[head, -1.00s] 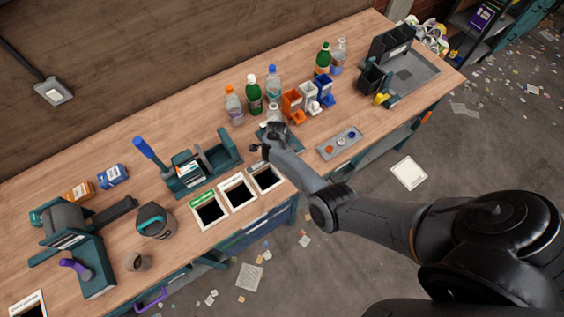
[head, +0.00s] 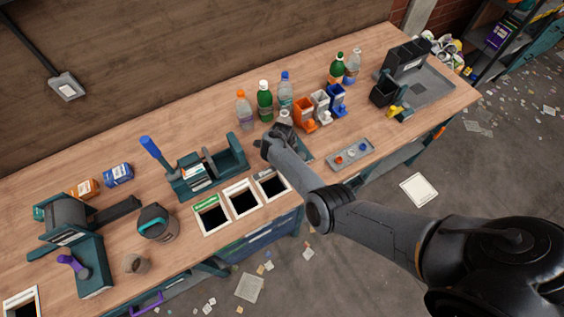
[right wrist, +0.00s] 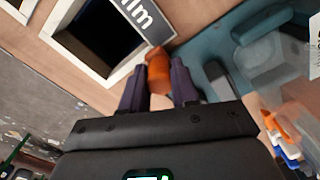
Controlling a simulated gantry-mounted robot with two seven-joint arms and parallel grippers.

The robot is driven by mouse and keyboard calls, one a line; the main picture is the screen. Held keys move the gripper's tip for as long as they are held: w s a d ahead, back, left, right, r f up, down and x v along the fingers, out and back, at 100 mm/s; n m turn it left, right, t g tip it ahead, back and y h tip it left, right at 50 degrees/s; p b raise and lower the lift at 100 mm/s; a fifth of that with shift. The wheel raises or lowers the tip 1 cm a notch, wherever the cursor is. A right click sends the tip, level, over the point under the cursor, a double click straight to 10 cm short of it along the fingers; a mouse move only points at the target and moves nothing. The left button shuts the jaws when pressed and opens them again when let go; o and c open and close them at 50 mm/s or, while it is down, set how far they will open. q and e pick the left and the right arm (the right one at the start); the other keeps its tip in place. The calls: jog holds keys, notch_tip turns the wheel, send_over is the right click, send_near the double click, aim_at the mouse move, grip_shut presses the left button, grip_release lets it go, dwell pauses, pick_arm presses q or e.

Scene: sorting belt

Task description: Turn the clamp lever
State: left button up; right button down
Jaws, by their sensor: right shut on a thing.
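My right gripper (right wrist: 158,85) is shut on an orange handle (right wrist: 157,72), which appears to be the clamp lever. In the head view my right gripper (head: 268,145) is over the teal clamp base (head: 304,150), just behind the bins, and its wrist hides the lever. The teal base (right wrist: 250,60) also shows beside the fingers in the right wrist view. A clear bottle (head: 286,117) stands right behind my gripper at the base; whether the clamp touches it is hidden. My left gripper is not in view.
Bottles (head: 265,100) and orange, white and blue holders (head: 305,112) stand close behind and to the right. Framed bin openings (head: 241,198) lie in front. A teal fixture with a blue lever (head: 152,147) stands to the left. A grey tray (head: 351,153) lies right.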

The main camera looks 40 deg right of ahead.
jog(key=c, duration=0.8)
grip_release()
jog(key=shift+w, duration=0.1)
jog(key=shift+c, duration=0.2)
notch_tip(320, 180, up, 9)
jog(key=p, duration=0.3)
jog(key=shift+r+p, duration=0.15)
jog(key=shift+p, duration=0.15)
jog(key=shift+r, duration=0.75)
